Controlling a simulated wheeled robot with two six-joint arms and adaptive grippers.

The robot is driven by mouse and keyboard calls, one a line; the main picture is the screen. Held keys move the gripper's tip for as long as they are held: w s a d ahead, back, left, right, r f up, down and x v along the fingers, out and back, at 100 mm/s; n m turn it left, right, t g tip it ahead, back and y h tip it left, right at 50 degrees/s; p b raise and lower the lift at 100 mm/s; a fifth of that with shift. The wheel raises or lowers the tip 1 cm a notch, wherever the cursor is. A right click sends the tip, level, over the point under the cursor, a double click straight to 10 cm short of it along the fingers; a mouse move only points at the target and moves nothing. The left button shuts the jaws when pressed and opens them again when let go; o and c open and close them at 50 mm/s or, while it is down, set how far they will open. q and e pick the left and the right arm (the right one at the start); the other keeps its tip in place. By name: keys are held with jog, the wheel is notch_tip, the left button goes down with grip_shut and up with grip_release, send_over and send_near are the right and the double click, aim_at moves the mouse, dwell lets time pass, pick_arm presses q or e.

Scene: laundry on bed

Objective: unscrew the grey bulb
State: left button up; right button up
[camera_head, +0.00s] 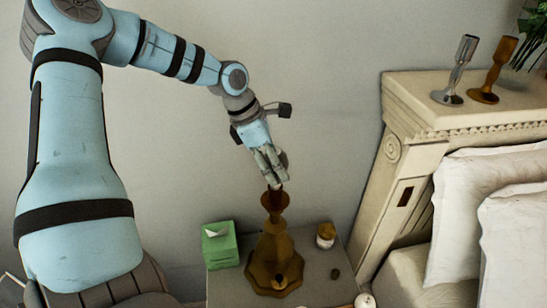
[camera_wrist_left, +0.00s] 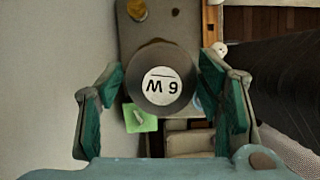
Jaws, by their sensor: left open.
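The grey bulb (camera_wrist_left: 162,86) shows from above in the left wrist view, a dark round shape with a white label reading "9 W" upside down. In the head view only a bit of it (camera_head: 283,159) shows behind my fingers. A brown, turned lamp base (camera_head: 270,244) stands below it on the nightstand. My left gripper (camera_head: 273,179) points down over the lamp's top. Its green-padded fingers (camera_wrist_left: 163,98) are open on both sides of the bulb, with gaps visible on each side. The bulb's socket is hidden. My right gripper is not in view.
The grey nightstand (camera_head: 316,268) holds a green tissue box (camera_head: 219,244), a small jar (camera_head: 326,235) and other small items. To the right stand a cream headboard (camera_head: 400,120) with two candlesticks (camera_head: 458,72) and white pillows (camera_head: 480,205). The wall is behind.

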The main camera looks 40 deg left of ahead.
pick_arm(q)
jog(key=shift+f+m, duration=0.1)
jog(key=shift+m, duration=0.5)
jog(key=m+b, duration=0.1)
jog(key=m+g, duration=0.1)
jog(key=m+h+b, duration=0.1)
jog(key=shift+w+a+f+b, duration=0.1)
jog(key=shift+a+f+b, duration=0.05)
jog(key=shift+f+b, duration=0.15)
jog(key=m+g+b, duration=0.1)
jog(key=m, duration=0.1)
jog(key=shift+r+m, duration=0.15)
jog(key=shift+m, duration=0.25)
jog(key=shift+w+m+g, duration=0.1)
jog(key=shift+m+g, duration=0.3)
jog(key=shift+m, duration=0.4)
jog(key=m+g, duration=0.1)
jog(key=m, duration=0.3)
jog(key=shift+d+r+g, duration=0.2)
jog(key=shift+g, duration=0.2)
